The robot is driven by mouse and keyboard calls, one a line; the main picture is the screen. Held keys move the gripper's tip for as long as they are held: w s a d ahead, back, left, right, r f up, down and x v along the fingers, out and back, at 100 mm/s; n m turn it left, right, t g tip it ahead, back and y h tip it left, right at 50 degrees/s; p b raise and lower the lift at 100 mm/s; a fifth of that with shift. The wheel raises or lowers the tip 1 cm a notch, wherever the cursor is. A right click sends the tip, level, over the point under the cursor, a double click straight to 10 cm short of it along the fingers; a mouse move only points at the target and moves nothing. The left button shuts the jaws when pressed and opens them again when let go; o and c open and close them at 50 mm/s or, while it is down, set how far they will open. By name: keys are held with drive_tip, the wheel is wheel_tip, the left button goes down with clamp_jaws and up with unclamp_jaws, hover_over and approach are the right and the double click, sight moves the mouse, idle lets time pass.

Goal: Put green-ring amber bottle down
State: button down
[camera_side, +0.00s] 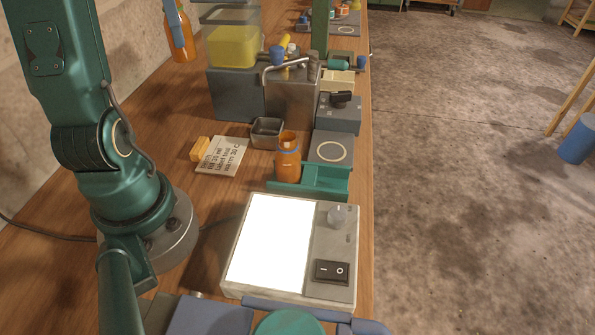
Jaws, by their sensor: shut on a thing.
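An amber bottle (181,36) hangs in the air at the top left, in front of the wall. A band circles its upper part; its colour is too small to tell for sure, and the bottle's top is cut off by the frame. Another amber bottle (288,163), with a blue ring, stands upright by the green open-topped holder (318,191). The grey plate (330,147) with a pale circle lies bare behind that holder.
A bright white light panel (270,245) with a rocker switch stands in front. A small grey tray (267,131), a note card (220,157) and the still's yellow-filled tank (233,45) stand behind. Some wood between the card and panel is clear.

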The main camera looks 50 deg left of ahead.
drive_tip(key=w+d+f+m, duration=0.1)
drive_tip(key=w+d+m, duration=0.1)
drive_tip(key=w+d, duration=0.35)
drive_tip(key=w+d+f+m, duration=0.1)
drive_tip(key=w+d+m, duration=0.1)
drive_tip(key=d, duration=0.6)
drive_tip(key=m, duration=1.3)
approach(309, 181)
drive_tip(key=w+d+r, duration=0.1)
drive_tip(key=w+r, duration=0.3)
drive_tip(key=shift+m, duration=0.3)
drive_tip(key=f, duration=1)
drive_tip(key=shift+s+d+f, duration=0.1)
drive_tip(key=shift+s+d, duration=0.05)
drive_tip(key=shift+d, duration=0.1)
drive_tip(key=shift+f, duration=0.15)
drive_tip(key=shift+c, duration=1.3)
unclamp_jaws()
